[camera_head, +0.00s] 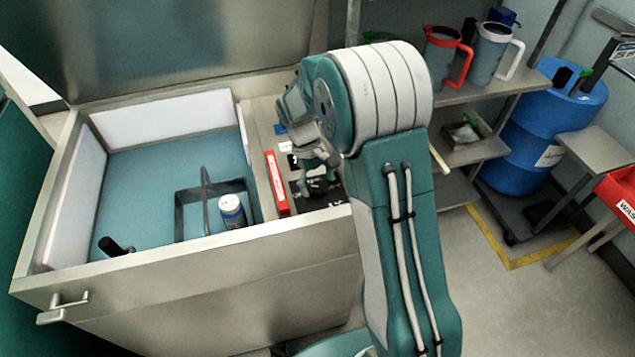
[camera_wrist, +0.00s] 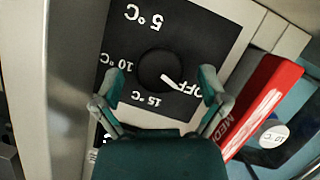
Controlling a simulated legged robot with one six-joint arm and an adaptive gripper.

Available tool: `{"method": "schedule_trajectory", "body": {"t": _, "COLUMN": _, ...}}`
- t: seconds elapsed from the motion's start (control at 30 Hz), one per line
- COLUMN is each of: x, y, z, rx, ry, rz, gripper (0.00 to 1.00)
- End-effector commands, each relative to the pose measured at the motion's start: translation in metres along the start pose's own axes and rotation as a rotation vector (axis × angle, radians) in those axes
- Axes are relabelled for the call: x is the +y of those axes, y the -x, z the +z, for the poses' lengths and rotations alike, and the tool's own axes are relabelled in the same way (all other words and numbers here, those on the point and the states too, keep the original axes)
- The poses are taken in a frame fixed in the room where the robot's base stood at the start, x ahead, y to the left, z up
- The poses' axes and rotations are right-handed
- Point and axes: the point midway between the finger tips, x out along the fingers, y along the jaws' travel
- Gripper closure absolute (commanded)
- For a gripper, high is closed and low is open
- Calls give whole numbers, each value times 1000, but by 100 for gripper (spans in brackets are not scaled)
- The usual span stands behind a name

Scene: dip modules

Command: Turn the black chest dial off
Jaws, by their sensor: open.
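The black dial (camera_wrist: 155,72) is a round knob in the middle of a black square plate (camera_wrist: 195,35) marked 5 °C, 10 °C, 15 °C and OFF. Its white pointer (camera_wrist: 172,82) slants to the lower right, towards the OFF lettering. In the head view the plate (camera_head: 333,198) is on the chest's right-hand ledge, partly hidden by my gripper (camera_head: 316,168). In the wrist view my gripper (camera_wrist: 158,88) is open, with one finger on each side of the dial. Neither finger visibly touches the knob.
A red labelled block (camera_head: 277,183) lies beside the plate on the ledge. The open chest (camera_head: 140,165) is at the left, with a white bottle (camera_head: 232,212) inside. Shelves with jugs (camera_head: 447,58) and a blue barrel (camera_head: 545,130) stand at the right.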

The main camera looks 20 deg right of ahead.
Motion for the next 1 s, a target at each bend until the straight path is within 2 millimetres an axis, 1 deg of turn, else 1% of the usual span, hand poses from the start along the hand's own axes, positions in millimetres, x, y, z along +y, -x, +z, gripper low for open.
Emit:
{"method": "schedule_trajectory", "body": {"t": 0.07, "x": 0, "y": 2, "z": 0, "rx": 0, "ry": 0, "rz": 0, "gripper": 7}}
{"method": "schedule_trajectory", "body": {"t": 0.17, "x": 0, "y": 12, "z": 0, "rx": 2, "ry": 0, "rz": 1, "gripper": 7}}
{"method": "schedule_trajectory", "body": {"t": 0.27, "x": 0, "y": 30, "z": -1, "rx": 3, "ry": 0, "rz": 2, "gripper": 7}}
{"method": "schedule_trajectory", "body": {"t": 0.5, "x": 0, "y": 80, "z": -2, "rx": 4, "ry": 0, "rz": 3, "gripper": 7}}
{"method": "schedule_trajectory", "body": {"t": 0.6, "x": 0, "y": 98, "z": -2, "rx": 2, "ry": 0, "rz": 2, "gripper": 7}}
{"method": "schedule_trajectory", "body": {"t": 0.7, "x": 0, "y": 110, "z": -3, "rx": 2, "ry": 0, "rz": 2, "gripper": 7}}
{"method": "schedule_trajectory", "body": {"t": 0.83, "x": -1, "y": 118, "z": -3, "rx": 0, "ry": 0, "rz": 1, "gripper": 7}}
{"method": "schedule_trajectory", "body": {"t": 1.0, "x": -1, "y": 120, "z": -2, "rx": -1, "ry": 0, "rz": 1, "gripper": 7}}
